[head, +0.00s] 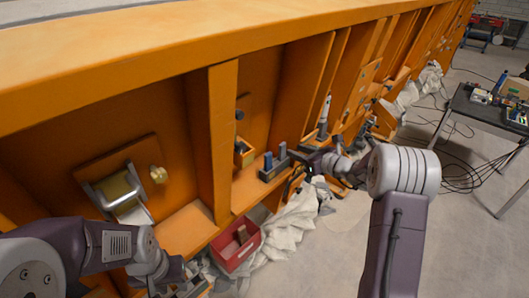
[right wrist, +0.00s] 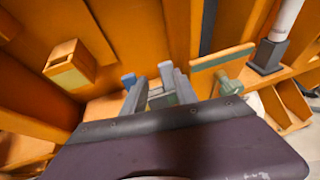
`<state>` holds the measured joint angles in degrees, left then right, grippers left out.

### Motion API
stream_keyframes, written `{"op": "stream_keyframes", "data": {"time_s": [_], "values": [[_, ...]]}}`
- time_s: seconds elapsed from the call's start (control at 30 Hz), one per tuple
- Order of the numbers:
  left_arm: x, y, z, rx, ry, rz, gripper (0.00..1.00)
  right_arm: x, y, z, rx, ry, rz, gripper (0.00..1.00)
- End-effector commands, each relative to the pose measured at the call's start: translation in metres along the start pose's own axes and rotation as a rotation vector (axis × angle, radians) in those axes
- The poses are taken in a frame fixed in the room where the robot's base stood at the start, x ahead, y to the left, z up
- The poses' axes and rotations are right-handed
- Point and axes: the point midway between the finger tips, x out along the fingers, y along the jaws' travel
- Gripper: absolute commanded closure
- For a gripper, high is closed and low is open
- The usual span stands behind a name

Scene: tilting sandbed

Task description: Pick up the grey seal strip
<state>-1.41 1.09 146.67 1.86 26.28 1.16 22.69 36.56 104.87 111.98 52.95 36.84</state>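I cannot make out the grey seal strip with certainty. A narrow dark grey upright strip (right wrist: 208,28) shows against the orange wall in the right wrist view, and it may be the seal strip. My right gripper (head: 291,181) is beside a dark grey block with two blue posts (head: 268,174), low on the orange frame. In the right wrist view its grey fingers (right wrist: 160,95) stand apart, with a blue post (right wrist: 128,80) just left of them. I see nothing clearly held. My left gripper (head: 182,283) is low at the left front, and its fingers are hard to make out.
A red bin (head: 235,252) stands in front of the frame. A white cylinder (head: 325,112) stands on a dark base to the right. An orange box (right wrist: 70,65) is on the wall at left. Crumpled white cloth (head: 290,222) lies below. A dark table (head: 475,108) is at far right.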

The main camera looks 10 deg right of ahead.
Motion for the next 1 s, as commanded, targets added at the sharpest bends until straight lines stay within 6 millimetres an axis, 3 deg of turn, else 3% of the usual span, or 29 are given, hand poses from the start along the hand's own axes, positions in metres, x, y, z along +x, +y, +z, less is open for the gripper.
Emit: {"op": "stream_keyframes", "data": {"time_s": [0.17, 0.4, 0.57, 0.83, 1.0], "values": [[-0.001, 0.000, 0.000, 0.000, 0.000, 0.000, 0.64, -0.005, -0.011, -0.008, 0.014, 0.009, -0.021, 0.65], [-0.008, 0.000, -0.001, 0.000, 0.000, 0.000, 0.64, 0.029, -0.011, -0.007, 0.012, 0.011, -0.019, 0.65], [-0.009, 0.000, -0.001, 0.000, 0.000, 0.000, 0.64, 0.035, -0.011, -0.008, 0.011, 0.011, -0.019, 0.65], [-0.023, 0.001, -0.002, 0.000, 0.000, 0.000, 0.64, 0.078, -0.012, -0.005, 0.010, 0.012, -0.018, 0.65], [-0.023, 0.001, -0.002, 0.000, 0.000, 0.000, 0.64, 0.085, -0.012, -0.006, 0.010, 0.011, -0.019, 0.65]]}}
